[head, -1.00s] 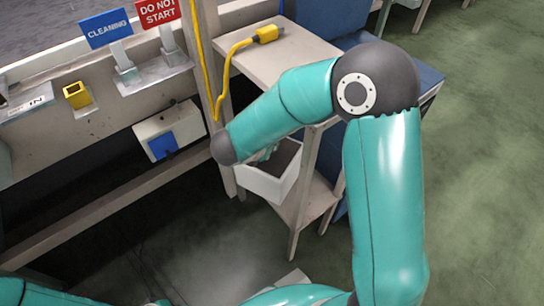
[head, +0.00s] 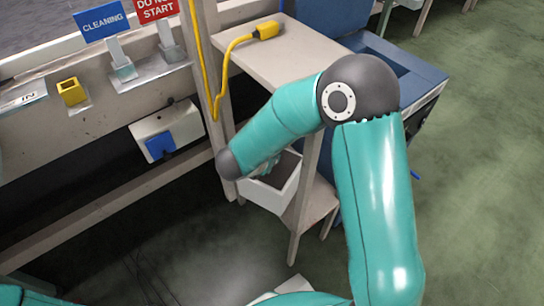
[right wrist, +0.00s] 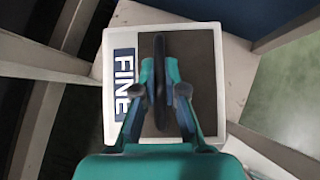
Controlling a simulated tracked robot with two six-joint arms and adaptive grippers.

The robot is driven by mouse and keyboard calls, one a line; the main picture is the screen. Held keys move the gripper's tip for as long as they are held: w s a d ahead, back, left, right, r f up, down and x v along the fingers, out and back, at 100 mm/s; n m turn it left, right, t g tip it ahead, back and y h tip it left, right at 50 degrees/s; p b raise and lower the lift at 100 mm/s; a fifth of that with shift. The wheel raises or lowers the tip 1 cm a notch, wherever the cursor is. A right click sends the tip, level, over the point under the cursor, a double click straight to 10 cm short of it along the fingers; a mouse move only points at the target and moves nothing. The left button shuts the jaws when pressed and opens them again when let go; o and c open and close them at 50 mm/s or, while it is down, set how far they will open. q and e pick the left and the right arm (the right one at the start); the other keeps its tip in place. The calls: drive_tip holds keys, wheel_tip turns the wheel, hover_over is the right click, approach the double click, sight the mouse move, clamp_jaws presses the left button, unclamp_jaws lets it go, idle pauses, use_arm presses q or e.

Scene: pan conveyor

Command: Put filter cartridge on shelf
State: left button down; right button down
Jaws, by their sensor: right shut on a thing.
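The filter cartridge is a white box (head: 272,195) with a dark top, below the wooden table top in the head view. In the right wrist view the cartridge (right wrist: 208,60) shows a blue and white FINE label and a dark handle bar. My right gripper (right wrist: 163,88) is shut on that handle. In the head view my wrist and forearm hide most of this grip. The lower wooden shelf (head: 322,203) shows beside the box; I cannot tell whether the box rests on it. My left gripper is outside both views.
The table top (head: 290,55) holds a yellow plug (head: 267,30) with its cable. A wooden post (head: 215,110) stands left of the cartridge, close to it. A blue cabinet (head: 418,85) stands to the right.

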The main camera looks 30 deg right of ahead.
drive_tip(key=c, duration=1.7)
unclamp_jaws()
drive_tip(key=shift+f, duration=0.1)
drive_tip(key=o, duration=0.5)
drive_tip(key=shift+c, duration=0.2)
drive_tip(key=shift+a+r, duration=0.15)
drive_tip(key=shift+r, duration=0.2)
drive_tip(key=p+v, duration=0.3)
drive_tip(key=v, duration=0.8)
drive_tip(key=shift+s+a+p, duration=0.2)
drive_tip(key=shift+a+p, duration=0.05)
drive_tip(key=shift+p, duration=0.1)
